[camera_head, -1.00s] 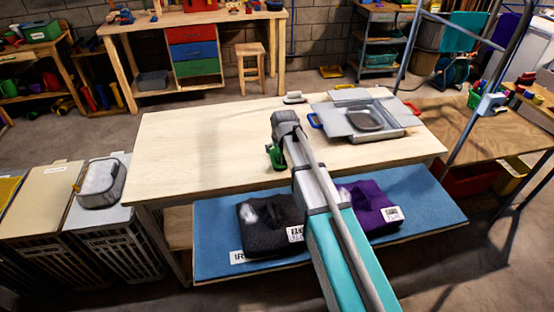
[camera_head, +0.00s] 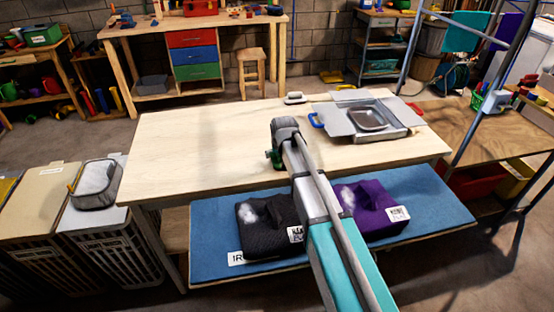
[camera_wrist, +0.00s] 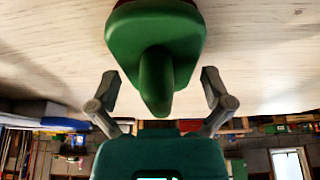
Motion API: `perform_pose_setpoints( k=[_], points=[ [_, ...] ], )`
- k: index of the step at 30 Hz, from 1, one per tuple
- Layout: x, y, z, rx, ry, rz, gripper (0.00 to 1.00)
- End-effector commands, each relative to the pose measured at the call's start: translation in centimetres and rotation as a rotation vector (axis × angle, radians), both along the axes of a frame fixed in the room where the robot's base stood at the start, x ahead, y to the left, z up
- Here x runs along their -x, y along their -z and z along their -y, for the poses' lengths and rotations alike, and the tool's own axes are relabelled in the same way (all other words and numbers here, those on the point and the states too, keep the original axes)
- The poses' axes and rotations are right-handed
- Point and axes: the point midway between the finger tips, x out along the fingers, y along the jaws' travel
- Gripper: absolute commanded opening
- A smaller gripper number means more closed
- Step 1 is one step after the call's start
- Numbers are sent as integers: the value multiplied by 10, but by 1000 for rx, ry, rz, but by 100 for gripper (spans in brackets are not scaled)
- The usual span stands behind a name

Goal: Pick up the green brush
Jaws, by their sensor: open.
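In the wrist view, the green brush (camera_wrist: 155,45) is at the top centre, with its rounded handle pointing down the picture. A little red shows at its top edge. My gripper (camera_wrist: 160,82) is open, with one finger on each side of the handle and gaps between. In the head view, my arm reaches over the wooden table, and a small patch of green (camera_head: 272,159) shows beside its end. The rest there is hidden behind my arm, and my fingers cannot be made out.
A small white item (camera_head: 294,98) lies at the back edge. Black cloth (camera_head: 268,226) and purple cloth (camera_head: 372,208) lie on a blue shelf below. The table's left half (camera_head: 190,145) is clear.

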Motion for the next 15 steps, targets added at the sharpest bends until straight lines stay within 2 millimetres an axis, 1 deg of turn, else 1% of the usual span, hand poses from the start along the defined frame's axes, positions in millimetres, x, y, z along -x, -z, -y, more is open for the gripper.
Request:
perform_pose_setpoints(
  k=[10,11,15],
  points=[
    [0,0,1,0,1,0,100],
    [0,0,1,0,1,0,98],
    [0,0,1,0,1,0,72]
  ],
)
